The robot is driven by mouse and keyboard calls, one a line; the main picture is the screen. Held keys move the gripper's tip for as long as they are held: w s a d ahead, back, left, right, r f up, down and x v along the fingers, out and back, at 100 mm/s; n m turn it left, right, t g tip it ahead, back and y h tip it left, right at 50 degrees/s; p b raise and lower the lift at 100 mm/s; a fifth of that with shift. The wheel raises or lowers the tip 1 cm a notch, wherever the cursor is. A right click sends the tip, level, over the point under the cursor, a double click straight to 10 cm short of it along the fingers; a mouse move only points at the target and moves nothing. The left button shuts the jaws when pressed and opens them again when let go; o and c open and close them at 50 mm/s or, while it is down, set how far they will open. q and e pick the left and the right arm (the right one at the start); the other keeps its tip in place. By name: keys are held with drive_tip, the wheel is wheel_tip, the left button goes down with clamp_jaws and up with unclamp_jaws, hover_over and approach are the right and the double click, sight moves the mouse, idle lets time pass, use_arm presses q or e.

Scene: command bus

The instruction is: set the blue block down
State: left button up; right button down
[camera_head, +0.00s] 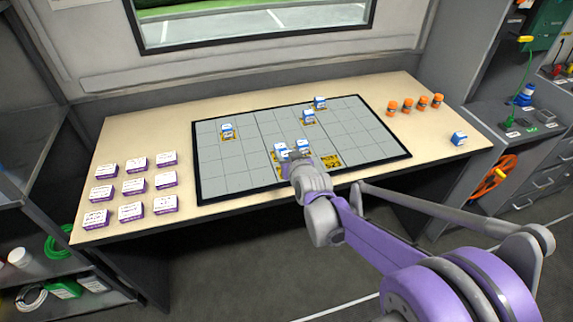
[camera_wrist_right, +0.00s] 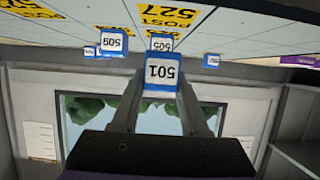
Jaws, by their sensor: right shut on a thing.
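My right gripper (camera_head: 291,157) is over the front middle of the grey gridded board (camera_head: 235,170). It is shut on a blue block with a white face marked 501 (camera_wrist_right: 160,72), held between its fingers in the right wrist view. My left gripper is not in view.
More blue-and-white blocks stand on the board, at left (camera_head: 227,131) and towards the back (camera_head: 308,117). One block (camera_head: 459,139) is on the table at right, near several orange pieces (camera_head: 408,105). Several purple-and-white blocks (camera_head: 131,211) lie at left. Yellow labels (camera_head: 331,161) mark some board cells.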

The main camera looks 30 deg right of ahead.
drive_tip(key=shift+f+b, duration=0.4)
drive_tip(key=shift+f, duration=1.25)
drive_tip(key=shift+f, duration=0.2)
drive_tip(key=shift+c, duration=2.1)
unclamp_jaws()
drive_tip(key=shift+r, duration=0.2)
